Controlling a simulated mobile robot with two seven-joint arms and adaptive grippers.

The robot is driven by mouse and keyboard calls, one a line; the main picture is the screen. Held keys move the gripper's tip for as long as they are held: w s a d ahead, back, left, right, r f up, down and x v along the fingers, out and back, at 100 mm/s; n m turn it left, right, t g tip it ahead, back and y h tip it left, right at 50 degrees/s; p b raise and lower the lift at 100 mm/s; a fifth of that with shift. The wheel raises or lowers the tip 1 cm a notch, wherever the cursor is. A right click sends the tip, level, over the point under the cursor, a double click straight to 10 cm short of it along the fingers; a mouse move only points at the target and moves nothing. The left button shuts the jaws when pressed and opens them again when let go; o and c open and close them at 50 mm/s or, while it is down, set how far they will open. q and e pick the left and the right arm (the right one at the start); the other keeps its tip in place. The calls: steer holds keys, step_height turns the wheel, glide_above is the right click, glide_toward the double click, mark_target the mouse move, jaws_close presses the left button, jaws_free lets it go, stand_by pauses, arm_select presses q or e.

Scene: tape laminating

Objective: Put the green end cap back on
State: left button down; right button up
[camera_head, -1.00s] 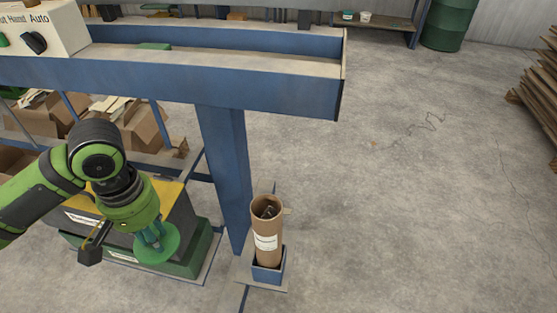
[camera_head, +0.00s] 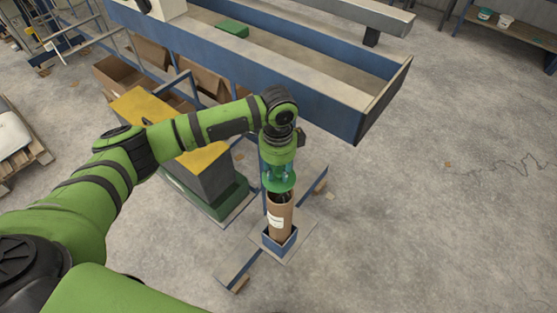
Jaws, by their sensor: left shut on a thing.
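My left gripper (camera_head: 279,174) is shut on the green end cap (camera_head: 281,184), a flat round disc. It holds the cap at the top of the brown cardboard tube (camera_head: 279,215). The cap covers the back of the tube's mouth in the picture, and a dark part of the opening shows below the cap's near edge. I cannot tell whether cap and tube touch. The tube stands upright with a white label, in a small blue square holder (camera_head: 279,240). My right gripper is not in view.
A long blue machine trough (camera_head: 330,108) runs behind the tube. A grey cabinet with a yellow top (camera_head: 205,160) stands to the left on a green base. Cardboard boxes (camera_head: 125,77) lie farther back. The concrete floor at right is clear.

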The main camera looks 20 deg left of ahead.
mark_target(279, 181)
arm_select(q)
steer(key=shift+w+d+f+m, duration=0.1)
steer(key=shift+d+f+m, duration=0.1)
steer(key=shift+m, duration=0.2)
steer(key=shift+f+b, duration=0.35)
steer(key=shift+b, duration=0.2)
step_height(279, 181, down, 3)
steer(key=b, duration=0.4)
steer(key=shift+f, duration=0.4)
steer(key=shift+f+b, duration=0.35)
steer(key=shift+f, duration=0.5)
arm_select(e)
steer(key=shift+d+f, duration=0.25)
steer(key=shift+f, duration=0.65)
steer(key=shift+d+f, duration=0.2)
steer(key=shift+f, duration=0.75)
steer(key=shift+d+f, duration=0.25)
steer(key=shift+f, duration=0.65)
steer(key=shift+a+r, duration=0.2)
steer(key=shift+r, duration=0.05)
arm_select(q)
steer(key=shift+f+p, duration=0.15)
steer(key=shift+p, duration=1.35)
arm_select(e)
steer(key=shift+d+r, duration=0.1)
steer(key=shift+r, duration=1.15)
